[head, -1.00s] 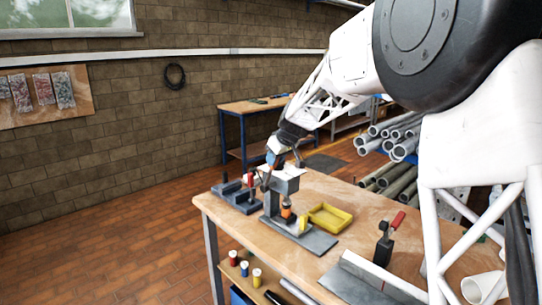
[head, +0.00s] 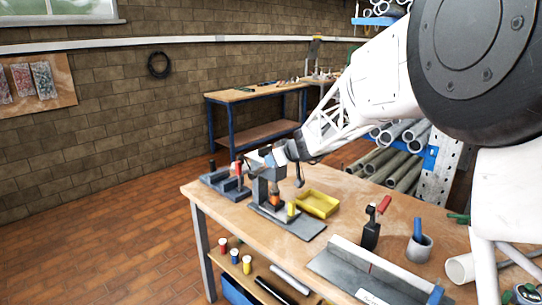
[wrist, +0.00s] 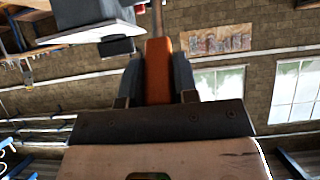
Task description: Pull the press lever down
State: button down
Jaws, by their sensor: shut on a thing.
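The grey press (head: 262,190) stands on its flat base plate on the wooden bench, left of the yellow tray. An orange part sits low in its frame. My gripper (head: 268,157) is at the top of the press, reaching in from the right. In the wrist view my gripper (wrist: 157,75) is shut on the orange lever grip (wrist: 158,68), with a dark finger on each side. A thin rod (wrist: 157,18) runs on from the grip. In the head view my gripper hides the grip, and the lever's angle cannot be told.
A yellow tray (head: 318,203) is right of the press. A dark fixture (head: 224,184) with a red part is close on its left.

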jog(key=shift+s+d+f+t+y, duration=0.35)
jog(key=shift+f+t+y, duration=0.05)
jog(key=shift+f, duration=0.25)
jog(key=shift+s+d+f+t+y, duration=0.3)
jog(key=shift+d+f+t+y, duration=0.1)
jog(key=shift+f, duration=0.35)
jog(key=c, duration=0.9)
grip_release()
jog(key=shift+v, duration=3.9)
